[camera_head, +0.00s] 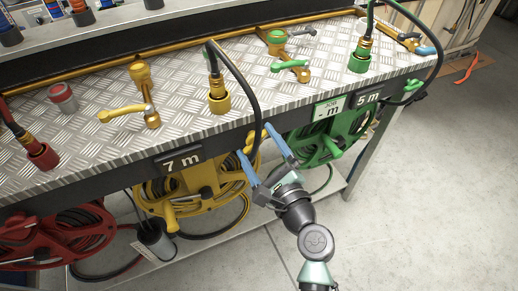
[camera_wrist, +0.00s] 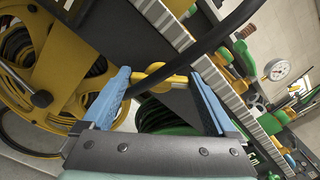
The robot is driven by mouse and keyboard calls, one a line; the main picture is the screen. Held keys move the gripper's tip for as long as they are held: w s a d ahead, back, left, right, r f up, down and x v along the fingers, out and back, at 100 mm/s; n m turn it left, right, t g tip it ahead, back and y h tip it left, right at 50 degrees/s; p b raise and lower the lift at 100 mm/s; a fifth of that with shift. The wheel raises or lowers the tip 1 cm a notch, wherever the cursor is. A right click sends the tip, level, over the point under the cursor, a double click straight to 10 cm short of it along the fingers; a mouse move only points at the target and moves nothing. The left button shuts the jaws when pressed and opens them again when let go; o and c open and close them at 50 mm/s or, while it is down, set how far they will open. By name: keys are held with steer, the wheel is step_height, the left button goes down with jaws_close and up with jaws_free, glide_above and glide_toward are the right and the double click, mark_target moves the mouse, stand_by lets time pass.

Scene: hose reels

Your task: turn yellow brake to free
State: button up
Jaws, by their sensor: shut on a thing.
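The yellow brake (camera_wrist: 156,76) is a short yellow lever under the bench's front edge, at the right side of the yellow hose reel (camera_head: 185,192). In the wrist view it spans the gap between my two blue fingers. In the head view only a small piece of the brake (camera_head: 250,139) shows between the fingertips. My gripper (camera_head: 256,141) is shut on the brake, one finger at each end of it. The wrist view shows the gripper (camera_wrist: 160,76) from behind. I cannot read any brake marking.
A black hose (camera_head: 249,85) arches from the yellow fitting (camera_head: 218,95) down past my gripper. The green reel (camera_head: 325,142) stands close on the right and the red reel (camera_head: 55,235) far left.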

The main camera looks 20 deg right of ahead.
steer(key=n+b, duration=0.1)
steer(key=n, duration=0.1)
steer(key=n+b, duration=0.2)
steer(key=n, duration=0.1)
steer(key=shift+f+n, duration=0.3)
steer(key=shift+n+b, duration=1.3)
steer(key=shift+n, duration=0.8)
steer(key=o, duration=1)
steer(key=shift+r, duration=0.1)
steer(key=s, duration=1.3)
steer(key=shift+d, duration=0.15)
